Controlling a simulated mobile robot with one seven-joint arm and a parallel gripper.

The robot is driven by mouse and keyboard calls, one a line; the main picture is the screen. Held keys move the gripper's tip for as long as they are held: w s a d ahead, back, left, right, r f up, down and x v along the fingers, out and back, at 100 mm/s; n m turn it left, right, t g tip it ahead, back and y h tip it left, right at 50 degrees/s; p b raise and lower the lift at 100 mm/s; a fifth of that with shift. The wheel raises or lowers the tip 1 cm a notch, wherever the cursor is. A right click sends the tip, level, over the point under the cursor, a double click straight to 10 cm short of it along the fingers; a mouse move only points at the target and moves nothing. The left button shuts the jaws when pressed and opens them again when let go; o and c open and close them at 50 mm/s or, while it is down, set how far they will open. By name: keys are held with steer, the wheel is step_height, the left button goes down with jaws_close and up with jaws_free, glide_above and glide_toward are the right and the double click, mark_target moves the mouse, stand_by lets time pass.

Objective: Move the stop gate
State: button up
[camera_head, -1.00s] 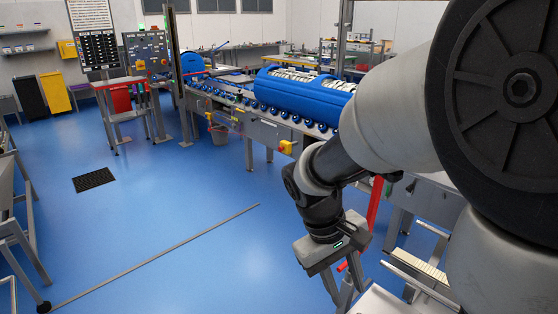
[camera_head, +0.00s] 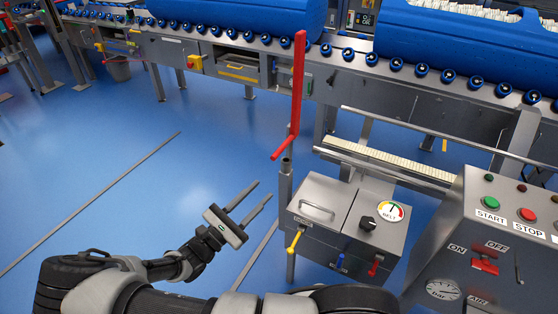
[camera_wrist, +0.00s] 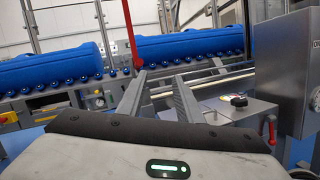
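A red upright bar with a bent lower end (camera_head: 298,85), which looks like the stop gate, stands in front of the roller conveyor, above a short grey post (camera_head: 286,185). Its lower end also shows in the wrist view (camera_wrist: 131,35), up and left of my fingertips. My gripper (camera_head: 264,190) is open and empty, with its two fingers apart. It is left of the grey post and lower in the picture than the red bar's bent end, not touching it. In the wrist view my gripper (camera_wrist: 160,77) points toward the conveyor.
Blue tubs (camera_head: 240,15) sit on the roller conveyor (camera_head: 350,62) behind. A grey box with a knob and coloured levers (camera_head: 330,205) stands right of the post. A control panel with START and STOP buttons (camera_head: 510,235) is at far right. Blue floor at left is open.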

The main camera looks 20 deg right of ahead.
step_height(320, 180, down, 2)
steer(key=w+a+n+t, duration=0.2)
steer(key=n+t, duration=0.1)
steer(key=t, duration=0.1)
steer(key=b, duration=0.2)
glide_toward(280, 149)
steer(key=x, duration=0.6)
steer(key=f+x, duration=0.1)
steer(key=x, duration=0.2)
steer(key=shift+w+d+r, duration=0.2)
steer(key=shift+w+d, duration=0.15)
jaws_close()
